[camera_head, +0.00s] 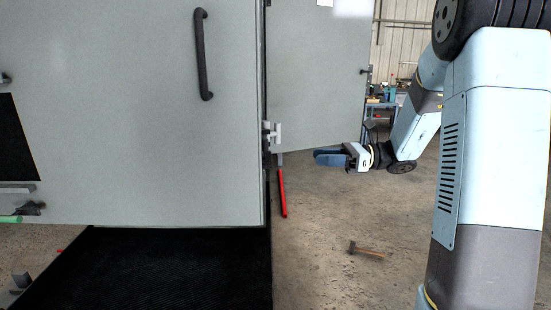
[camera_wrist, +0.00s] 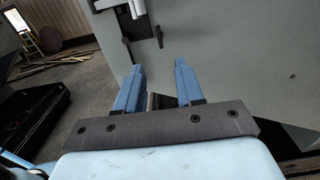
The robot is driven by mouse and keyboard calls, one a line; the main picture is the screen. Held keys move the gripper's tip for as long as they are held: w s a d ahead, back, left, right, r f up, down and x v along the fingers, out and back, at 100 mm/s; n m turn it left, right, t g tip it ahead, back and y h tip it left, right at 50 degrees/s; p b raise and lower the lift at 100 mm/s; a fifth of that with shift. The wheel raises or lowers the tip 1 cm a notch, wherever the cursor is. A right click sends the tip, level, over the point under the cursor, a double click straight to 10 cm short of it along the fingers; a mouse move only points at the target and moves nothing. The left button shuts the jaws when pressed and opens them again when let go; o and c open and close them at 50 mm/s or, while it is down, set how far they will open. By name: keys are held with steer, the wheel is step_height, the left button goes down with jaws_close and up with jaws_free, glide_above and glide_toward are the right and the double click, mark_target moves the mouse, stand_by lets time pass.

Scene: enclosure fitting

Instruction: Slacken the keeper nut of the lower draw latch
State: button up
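My gripper (camera_head: 328,158) is held in the air to the right of the grey enclosure's edge. In the wrist view its two blue fingers (camera_wrist: 157,68) stand apart with nothing between them. A pale latch fitting (camera_head: 273,132) sits on the enclosure's edge, left of my gripper and apart from it. A red bar (camera_head: 282,192) hangs below that fitting, slightly tilted. In the wrist view, a pale fitting (camera_wrist: 114,5) with dark parts (camera_wrist: 138,9) shows beyond the fingertips, up and left. I cannot make out a keeper nut or tell which fitting is the lower draw latch.
The grey door (camera_head: 130,120) with a dark handle (camera_head: 203,55) fills the left. Another grey panel (camera_head: 315,80) stands behind my gripper. Dark fittings and a green-ended part (camera_head: 10,219) sit at lower left. A hammer (camera_head: 366,250) lies on the open concrete floor.

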mark_target(264, 159)
steer(key=a, duration=1.3)
steer(key=shift+w+a, duration=0.2)
steer(key=shift+a, duration=0.15)
jaws_close()
steer(key=shift+d, duration=0.15)
